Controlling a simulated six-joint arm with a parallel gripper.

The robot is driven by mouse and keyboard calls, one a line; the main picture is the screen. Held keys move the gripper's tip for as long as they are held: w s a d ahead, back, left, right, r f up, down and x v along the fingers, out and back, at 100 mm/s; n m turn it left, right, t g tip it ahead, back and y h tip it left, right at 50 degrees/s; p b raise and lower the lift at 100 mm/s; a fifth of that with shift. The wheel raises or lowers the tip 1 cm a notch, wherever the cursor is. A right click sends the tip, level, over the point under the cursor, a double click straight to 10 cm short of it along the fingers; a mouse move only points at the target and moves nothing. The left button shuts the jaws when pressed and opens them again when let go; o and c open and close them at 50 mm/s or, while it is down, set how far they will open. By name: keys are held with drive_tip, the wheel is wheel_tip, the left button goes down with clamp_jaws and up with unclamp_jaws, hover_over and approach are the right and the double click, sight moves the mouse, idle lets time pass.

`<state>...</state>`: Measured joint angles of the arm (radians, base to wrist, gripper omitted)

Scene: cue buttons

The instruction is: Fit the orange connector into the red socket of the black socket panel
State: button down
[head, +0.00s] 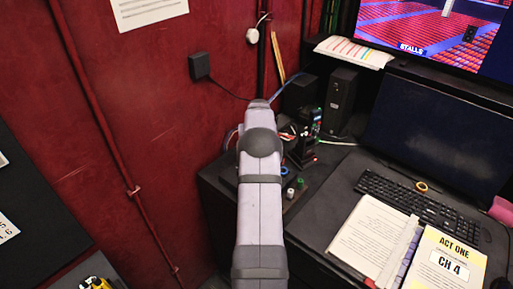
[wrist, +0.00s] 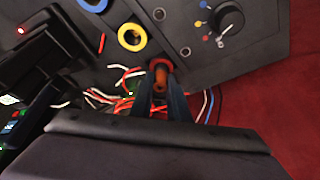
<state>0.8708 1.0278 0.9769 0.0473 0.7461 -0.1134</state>
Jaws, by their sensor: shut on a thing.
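The socket panel (wrist: 255,42) is dark grey-black and fills the top of the wrist view. Its red socket (wrist: 161,63) is a red ring near the panel's lower edge. My gripper (wrist: 160,84) is shut on the orange connector (wrist: 160,78), which lies between the two dark fingers. The connector's far end is at the red ring and overlaps it in the picture. I cannot tell whether it is inside the socket or just in front. In the head view my arm hides the gripper, the connector and most of the panel.
A yellow ring socket (wrist: 132,36) and a blue ring socket (wrist: 93,4) sit up and left of the red one. A knob (wrist: 229,18) is at the upper right. Loose red and white wires (wrist: 110,98) hang below. A keyboard (head: 405,205) and papers (head: 372,238) lie right of my arm.

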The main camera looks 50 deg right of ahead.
idle(0.3)
drive_tip(key=c, duration=1.5)
unclamp_jaws()
drive_tip(key=shift+o, duration=0.2)
drive_tip(key=shift+r, duration=0.1)
drive_tip(key=shift+r+p, duration=2.3)
drive_tip(key=shift+r, duration=1.15)
